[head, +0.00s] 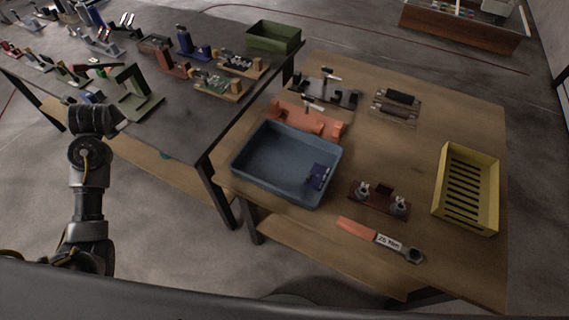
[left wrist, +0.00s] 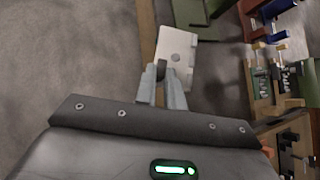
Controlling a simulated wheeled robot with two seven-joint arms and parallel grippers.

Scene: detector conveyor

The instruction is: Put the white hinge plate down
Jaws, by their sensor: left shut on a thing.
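The white hinge plate (left wrist: 178,50) is a pale, flat piece with a round hole, seen in the left wrist view beyond the fingers. My left gripper (left wrist: 163,78) is shut on its near end, and the plate sticks out past the fingertips. In the head view my left arm reaches up at the left, with my left gripper (head: 97,119) at the near edge of the dark table. I cannot make out the plate clearly there. My right gripper is not in view.
The dark table (head: 190,122) bears several fixtures, with a green stand (head: 134,92) close to my left gripper and a green bin (head: 273,37) at its far corner. The wooden table (head: 350,148) holds a blue tray (head: 240,170), a yellow crate (head: 466,218) and a torque wrench (head: 360,229).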

